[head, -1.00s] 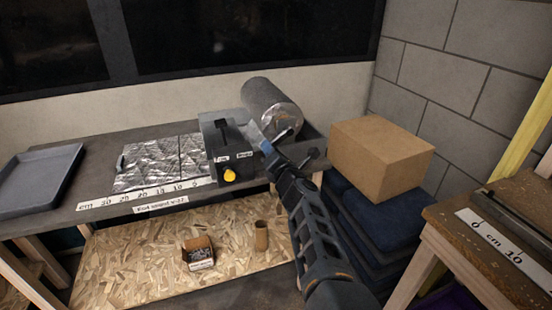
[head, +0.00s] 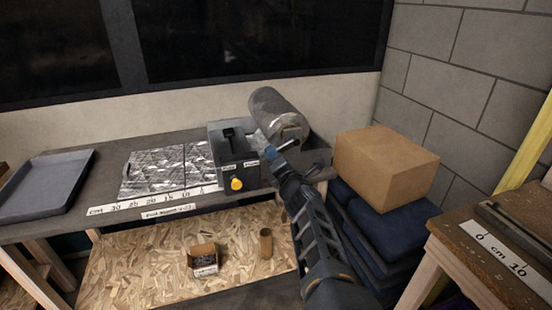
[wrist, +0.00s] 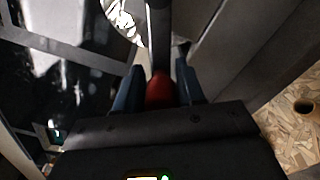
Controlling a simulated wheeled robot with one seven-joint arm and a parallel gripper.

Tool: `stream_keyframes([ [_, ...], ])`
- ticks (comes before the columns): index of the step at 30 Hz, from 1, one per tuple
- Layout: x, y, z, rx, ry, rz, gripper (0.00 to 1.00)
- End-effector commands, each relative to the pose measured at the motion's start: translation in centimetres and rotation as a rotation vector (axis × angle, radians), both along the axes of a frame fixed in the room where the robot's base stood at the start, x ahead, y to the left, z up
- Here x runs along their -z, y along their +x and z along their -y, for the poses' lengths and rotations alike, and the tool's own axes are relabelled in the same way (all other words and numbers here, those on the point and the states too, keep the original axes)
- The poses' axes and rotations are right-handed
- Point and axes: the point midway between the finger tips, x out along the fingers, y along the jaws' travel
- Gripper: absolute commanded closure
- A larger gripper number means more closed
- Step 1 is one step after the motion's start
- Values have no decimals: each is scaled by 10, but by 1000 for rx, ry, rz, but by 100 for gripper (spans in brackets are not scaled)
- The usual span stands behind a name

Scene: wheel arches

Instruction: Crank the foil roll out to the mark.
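The foil roll (head: 280,108) lies at the back right of the bench, behind a dark dispenser box (head: 228,165) with a yellow knob (head: 236,184). A creased foil sheet (head: 152,172) lies flat left of the box, its left end near the 30 end of the ruler strip (head: 150,200). A dark line crosses the sheet. My gripper (head: 270,144) is right of the box, in front of the roll. In the wrist view, its fingers (wrist: 160,88) are closed around a red crank handle (wrist: 160,92). The head view hides the handle behind my gripper.
A grey tray (head: 45,182) stands on the bench's left. A cardboard box (head: 386,165) on dark blue stacked cloths (head: 375,212) is close right of my arm. A small open carton (head: 204,260) and a cardboard tube (head: 266,243) stand on the lower shelf. A wooden table (head: 480,235) is at right.

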Motion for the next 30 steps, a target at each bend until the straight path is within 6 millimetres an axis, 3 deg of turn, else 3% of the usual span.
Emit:
stream_keyframes([
  [5, 0, 0, 0, 0, 0, 0, 45],
  [16, -1, -7, 2, 0, -3, -2, 45],
  [30, -1, -62, 17, -1, -3, -1, 45],
])
